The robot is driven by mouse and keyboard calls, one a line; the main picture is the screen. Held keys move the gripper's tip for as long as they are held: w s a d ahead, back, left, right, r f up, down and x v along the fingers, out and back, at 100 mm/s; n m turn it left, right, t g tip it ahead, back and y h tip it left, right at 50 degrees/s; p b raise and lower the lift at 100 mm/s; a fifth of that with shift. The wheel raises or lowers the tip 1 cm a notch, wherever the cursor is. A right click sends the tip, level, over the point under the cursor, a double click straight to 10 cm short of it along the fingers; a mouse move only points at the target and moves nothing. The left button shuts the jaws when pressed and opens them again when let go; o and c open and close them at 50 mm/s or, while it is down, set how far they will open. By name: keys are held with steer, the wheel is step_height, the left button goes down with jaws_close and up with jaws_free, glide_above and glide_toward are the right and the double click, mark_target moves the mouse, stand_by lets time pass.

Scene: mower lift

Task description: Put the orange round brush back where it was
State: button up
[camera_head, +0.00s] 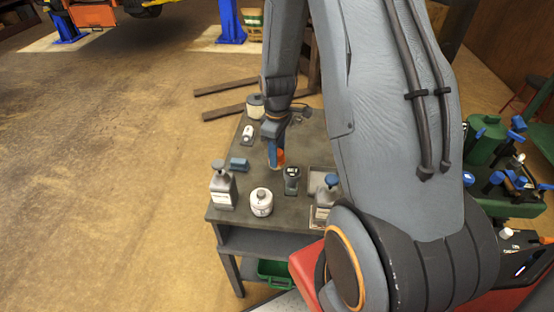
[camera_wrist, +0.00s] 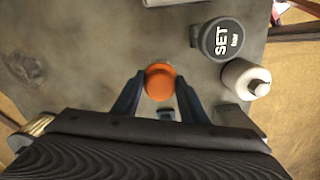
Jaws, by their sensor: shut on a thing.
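The orange round brush (camera_wrist: 159,82) is between my gripper's fingertips (camera_wrist: 156,92) in the wrist view, its round orange face toward the camera. My gripper is shut on it. In the head view a small part of the orange brush (camera_head: 281,156) shows beside my gripper (camera_head: 274,155), low over the middle of the grey table (camera_head: 290,222). I cannot tell whether the brush touches the tabletop. Its underside is hidden.
Near the front stand a grey pump bottle (camera_head: 223,190), a white jar (camera_head: 261,202), a dark device (camera_head: 292,179) and another pump bottle (camera_head: 327,190). A blue block (camera_head: 238,164) lies left of my gripper.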

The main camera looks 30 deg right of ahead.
steer(key=shift+f+p, duration=0.35)
steer(key=shift+f, duration=1.2)
steer(key=shift+f, duration=0.15)
steer(key=o, duration=0.9)
step_height(320, 180, up, 12)
steer(key=b, duration=0.3)
steer(key=shift+b, duration=0.3)
steer(key=s+a+r+m, duration=0.1)
steer(key=s+a+m, duration=0.1)
steer(key=s+a, duration=0.1)
steer(key=s+a+r+m+t, duration=0.1)
steer(key=s+a+r+m, duration=0.1)
steer(key=s, duration=0.3)
steer(key=s+a+r+m, duration=0.2)
steer(key=s+a+m, duration=0.2)
steer(key=a, duration=0.1)
steer(key=shift+a+r+t, duration=0.1)
steer(key=shift+t, duration=0.3)
